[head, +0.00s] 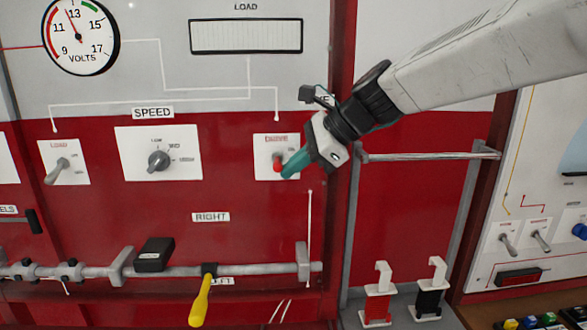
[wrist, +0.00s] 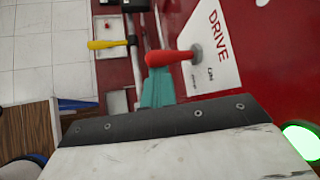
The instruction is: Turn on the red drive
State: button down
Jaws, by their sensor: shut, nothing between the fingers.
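The red drive switch (head: 277,165) is a small lever with a red tip on a white plate marked DRIVE (head: 267,146), on the red panel. In the wrist view the red lever (wrist: 170,58) sticks out from its metal collar on the DRIVE plate (wrist: 212,45). My gripper (head: 287,172) has teal fingers, shut and empty, right beside the lever at its lower right. In the wrist view the teal fingertips (wrist: 156,85) are just below the red lever; I cannot tell whether they touch it. The fingers partly hide the plate in the head view.
To the left are a speed knob (head: 158,160) and a load toggle (head: 60,170). Below runs a grey rail (head: 185,271) with a black block and a yellow-handled lever (head: 201,298). A metal bar (head: 428,156) crosses the panel to the right. The red panel below the switch is clear.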

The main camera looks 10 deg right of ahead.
jog(key=shift+r, duration=0.6)
jog(key=v, duration=0.7)
jog(key=shift+d+r, duration=0.25)
